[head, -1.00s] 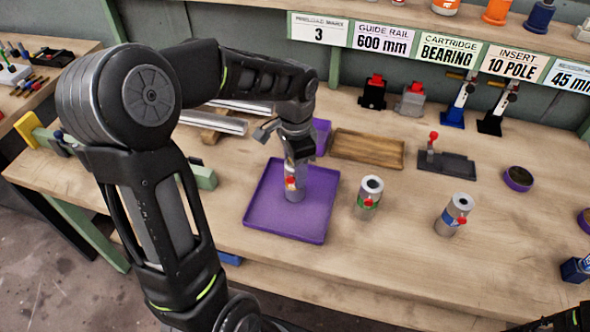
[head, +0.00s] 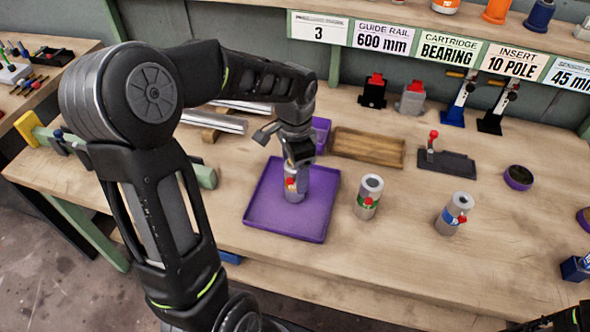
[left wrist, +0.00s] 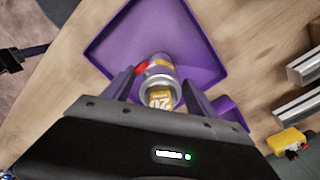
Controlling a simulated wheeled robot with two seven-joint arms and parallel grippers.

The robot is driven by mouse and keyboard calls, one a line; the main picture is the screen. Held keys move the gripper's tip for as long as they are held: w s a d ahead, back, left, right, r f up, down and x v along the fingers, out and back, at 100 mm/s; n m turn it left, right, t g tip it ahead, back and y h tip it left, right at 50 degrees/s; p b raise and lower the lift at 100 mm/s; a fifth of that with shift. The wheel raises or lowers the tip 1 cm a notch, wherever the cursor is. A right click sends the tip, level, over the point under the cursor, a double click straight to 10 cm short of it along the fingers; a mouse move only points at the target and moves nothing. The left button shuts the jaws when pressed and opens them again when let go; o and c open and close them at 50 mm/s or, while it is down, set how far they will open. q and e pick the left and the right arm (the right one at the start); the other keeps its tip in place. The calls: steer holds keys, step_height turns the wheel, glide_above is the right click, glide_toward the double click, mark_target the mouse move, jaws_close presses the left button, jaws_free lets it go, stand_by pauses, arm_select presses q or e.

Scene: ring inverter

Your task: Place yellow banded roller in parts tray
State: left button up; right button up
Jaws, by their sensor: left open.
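The yellow banded roller (head: 293,190) is a grey cylinder with a yellow band and a red knob. It stands in the purple parts tray (head: 262,219). In the left wrist view the roller (left wrist: 159,95) lies between the spread fingers, over the purple tray (left wrist: 185,30). My left gripper (head: 299,165) is open, just above and around the top of the roller. The fingers hide part of the roller in the head view. Whether a finger touches it, I cannot tell. My right gripper is not clearly in view.
A green-banded roller (head: 369,197) and a blue-banded roller (head: 455,213) stand on the bench to the right of the tray. A wooden tray (head: 368,147) and a small purple bin (head: 320,133) lie behind. Bare bench (head: 400,255) lies in front.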

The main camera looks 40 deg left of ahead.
arm_select(q)
step_height(320, 180, up, 12)
steer(key=shift+r, duration=0.15)
stand_by(0.3)
stand_by(0.9)
